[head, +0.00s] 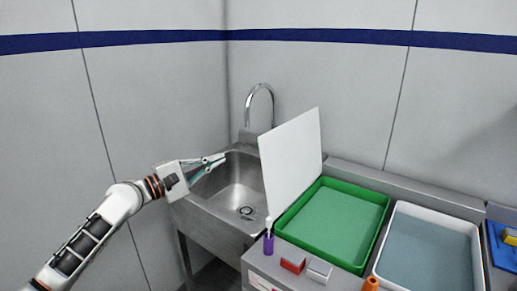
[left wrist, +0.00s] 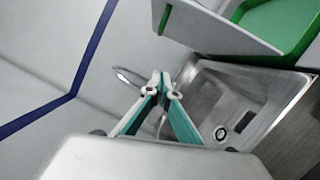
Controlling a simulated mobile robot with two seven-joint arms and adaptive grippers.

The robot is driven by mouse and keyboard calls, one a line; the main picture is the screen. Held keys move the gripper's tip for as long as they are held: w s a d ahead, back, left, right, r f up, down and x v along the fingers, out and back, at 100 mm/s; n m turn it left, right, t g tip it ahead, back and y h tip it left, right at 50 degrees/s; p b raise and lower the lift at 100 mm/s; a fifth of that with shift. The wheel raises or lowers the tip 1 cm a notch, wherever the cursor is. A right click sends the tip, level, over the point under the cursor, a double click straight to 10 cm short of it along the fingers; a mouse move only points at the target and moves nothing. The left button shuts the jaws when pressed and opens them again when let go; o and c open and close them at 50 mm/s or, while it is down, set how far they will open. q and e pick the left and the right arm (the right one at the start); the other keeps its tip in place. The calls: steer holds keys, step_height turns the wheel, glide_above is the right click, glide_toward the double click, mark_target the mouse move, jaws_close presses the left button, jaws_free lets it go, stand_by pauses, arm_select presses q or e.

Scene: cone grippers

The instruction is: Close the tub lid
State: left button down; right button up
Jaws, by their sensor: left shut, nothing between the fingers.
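The tub lid (head: 292,160) is a white panel standing open, nearly upright, along the left edge of the green tub (head: 335,220). The tub is open and looks empty. In the left wrist view the lid (left wrist: 222,28) shows at the top, with the green tub (left wrist: 285,25) behind it. My left gripper (head: 222,158) is shut and empty, above the left side of the sink, to the left of the lid and apart from it. Its closed fingers (left wrist: 161,82) also show in the left wrist view. My right gripper is not in view.
A steel sink (head: 235,190) with a tall faucet (head: 262,92) lies left of the tub. A purple bottle (head: 268,242), a red box (head: 292,265) and a white box (head: 319,271) stand in front of the tub. A white tray (head: 425,250) is to its right.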

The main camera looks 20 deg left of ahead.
arm_select(q)
steer(key=w+d+r+p, duration=0.2)
steer(key=w+d+r, duration=0.1)
steer(key=w+d, duration=0.4)
steer(key=shift+d, duration=0.9)
steer(key=shift+r, duration=0.15)
